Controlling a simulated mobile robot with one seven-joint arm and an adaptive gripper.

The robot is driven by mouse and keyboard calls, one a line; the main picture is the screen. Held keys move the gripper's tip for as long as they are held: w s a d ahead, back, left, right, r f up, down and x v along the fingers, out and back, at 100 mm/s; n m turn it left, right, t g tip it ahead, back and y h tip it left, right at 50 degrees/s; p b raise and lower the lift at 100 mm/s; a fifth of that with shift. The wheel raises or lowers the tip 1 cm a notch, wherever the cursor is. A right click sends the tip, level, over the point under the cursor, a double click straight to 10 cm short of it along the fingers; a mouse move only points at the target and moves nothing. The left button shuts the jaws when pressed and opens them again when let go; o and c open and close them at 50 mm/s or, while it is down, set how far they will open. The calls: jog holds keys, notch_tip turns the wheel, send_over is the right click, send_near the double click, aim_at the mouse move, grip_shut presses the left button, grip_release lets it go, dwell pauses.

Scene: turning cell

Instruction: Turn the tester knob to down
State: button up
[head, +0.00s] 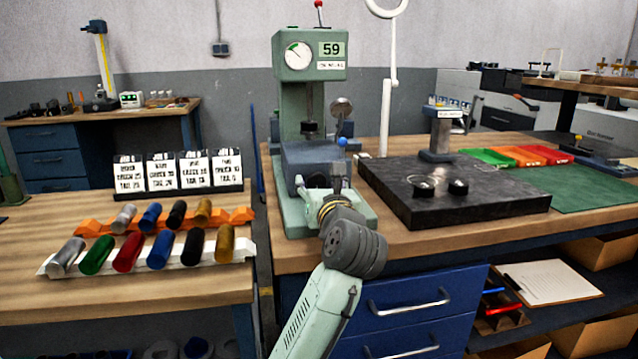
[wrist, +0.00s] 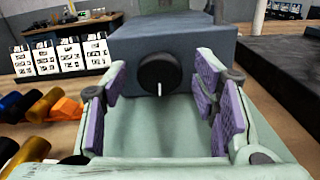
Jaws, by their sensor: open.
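The tester (head: 288,110) is a green press-like machine with a round dial and a display reading 59, standing at the left end of the right bench. In the wrist view, its black round knob (wrist: 160,72) sits on the front of a blue-grey block (wrist: 205,45). A white mark on the knob points straight down. My gripper (wrist: 162,94) is open, with purple-padded fingers to the left and right of the knob. The knob appears ahead between the fingertips; I see no contact.
A dark slab (head: 450,205) with a post and small black parts lies right of the tester. On the left bench are several coloured cylinders on racks (head: 140,262) and white cards (head: 180,172). A blue ball-tipped lever (head: 342,142) is near the block.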

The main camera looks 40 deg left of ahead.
jog(key=c, duration=1.1)
